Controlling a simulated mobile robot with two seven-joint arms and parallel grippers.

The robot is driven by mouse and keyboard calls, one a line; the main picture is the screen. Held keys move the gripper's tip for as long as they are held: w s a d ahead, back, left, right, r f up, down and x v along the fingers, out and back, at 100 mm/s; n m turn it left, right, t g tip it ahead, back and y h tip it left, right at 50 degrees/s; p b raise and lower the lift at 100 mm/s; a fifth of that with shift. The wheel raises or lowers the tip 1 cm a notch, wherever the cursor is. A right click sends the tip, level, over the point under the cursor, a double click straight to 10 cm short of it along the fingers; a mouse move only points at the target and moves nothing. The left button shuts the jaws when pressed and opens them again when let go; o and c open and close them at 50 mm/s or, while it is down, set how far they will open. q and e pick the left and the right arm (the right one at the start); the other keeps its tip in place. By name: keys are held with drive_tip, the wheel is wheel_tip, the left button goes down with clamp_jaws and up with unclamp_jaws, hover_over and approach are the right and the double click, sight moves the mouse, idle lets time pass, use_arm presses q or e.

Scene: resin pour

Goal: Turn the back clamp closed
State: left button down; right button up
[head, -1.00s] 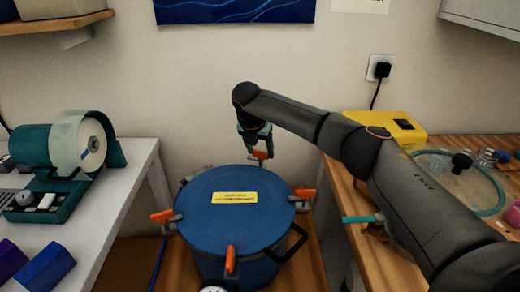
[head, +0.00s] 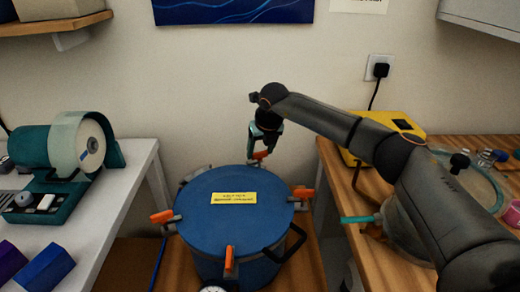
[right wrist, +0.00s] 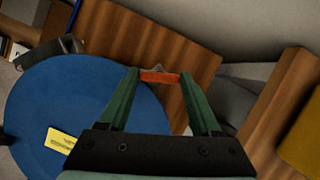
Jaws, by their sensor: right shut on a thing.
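The blue round pot (head: 225,215) stands low between the two benches, with a yellow label (head: 233,198) on its lid. The back clamp (head: 261,155) has an orange handle at the lid's far edge. My right gripper (head: 259,152) reaches over from the right and is shut on that handle. In the right wrist view the orange handle (right wrist: 159,77) lies crosswise between the two green fingertips. The clamp's lower part is mostly hidden by the gripper and lid. My left gripper is not in view.
Other orange-handled clamps sit at the lid's left (head: 161,215), front (head: 230,260) and right (head: 304,193). A black pot handle (head: 290,245) sticks out at front right. A white bench (head: 120,190) stands left and a wooden bench (head: 345,195) right, with a yellow case (head: 372,130).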

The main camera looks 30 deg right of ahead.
drive_tip(key=shift+d+r+n+y, duration=0.1)
drive_tip(key=shift+n+y, duration=0.3)
drive_tip(key=shift+n, duration=0.6)
drive_tip(key=n+y, duration=0.1)
drive_tip(key=n, duration=0.2)
drive_tip(key=shift+n+p, duration=0.3)
drive_tip(key=shift+p, duration=0.1)
drive_tip(key=n+g+y, duration=0.1)
drive_tip(key=n, duration=0.2)
drive_tip(key=shift+w+d, duration=0.1)
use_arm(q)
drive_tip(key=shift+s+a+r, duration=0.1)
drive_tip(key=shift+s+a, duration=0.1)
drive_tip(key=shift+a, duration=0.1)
use_arm(e)
drive_tip(key=shift+n+y, duration=0.3)
drive_tip(key=shift+n, duration=0.1)
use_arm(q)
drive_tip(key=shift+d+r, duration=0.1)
use_arm(e)
drive_tip(key=o, duration=1.4)
